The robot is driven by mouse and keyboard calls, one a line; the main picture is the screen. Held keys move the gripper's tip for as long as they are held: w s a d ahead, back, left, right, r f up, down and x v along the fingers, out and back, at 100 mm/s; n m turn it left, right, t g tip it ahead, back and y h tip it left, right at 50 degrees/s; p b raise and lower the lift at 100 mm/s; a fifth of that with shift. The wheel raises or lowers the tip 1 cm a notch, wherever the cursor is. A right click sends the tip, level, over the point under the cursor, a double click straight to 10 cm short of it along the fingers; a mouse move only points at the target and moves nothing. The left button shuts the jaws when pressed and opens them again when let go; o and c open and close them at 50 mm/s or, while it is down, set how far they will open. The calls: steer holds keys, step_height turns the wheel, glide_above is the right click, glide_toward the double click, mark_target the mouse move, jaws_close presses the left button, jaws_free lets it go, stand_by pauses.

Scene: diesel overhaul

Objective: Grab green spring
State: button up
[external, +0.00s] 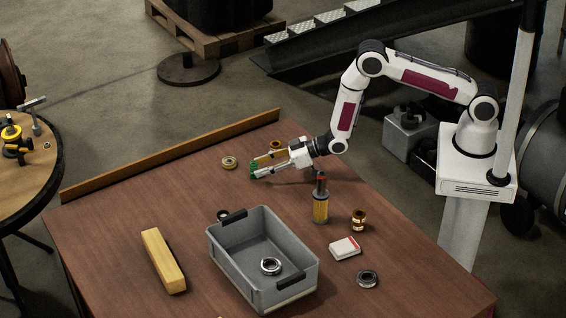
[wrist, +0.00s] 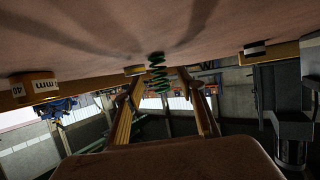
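The green spring (external: 252,168) stands on the brown table near its back part, at the fingertips of my gripper (external: 257,165). In the wrist view, whose picture is upside down, the green spring (wrist: 158,74) shows between the tips of the two long fingers of my gripper (wrist: 164,84). The fingers are spread apart, with a visible gap on both sides of the spring. My gripper is open, low over the table, and reaches to the left. The far side of the spring is hidden.
A brass ring (external: 229,162) lies left of the spring, and a copper part (external: 276,146) stands behind the fingers. A filter (external: 320,203), a copper bushing (external: 358,220) and a grey bin (external: 222,262) are nearer. A wooden block (external: 163,260) lies front left.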

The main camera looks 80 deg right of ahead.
mark_target(254, 168)
steer(key=shift+x, duration=1.65)
steer(key=shift+r, duration=0.15)
jaws_close()
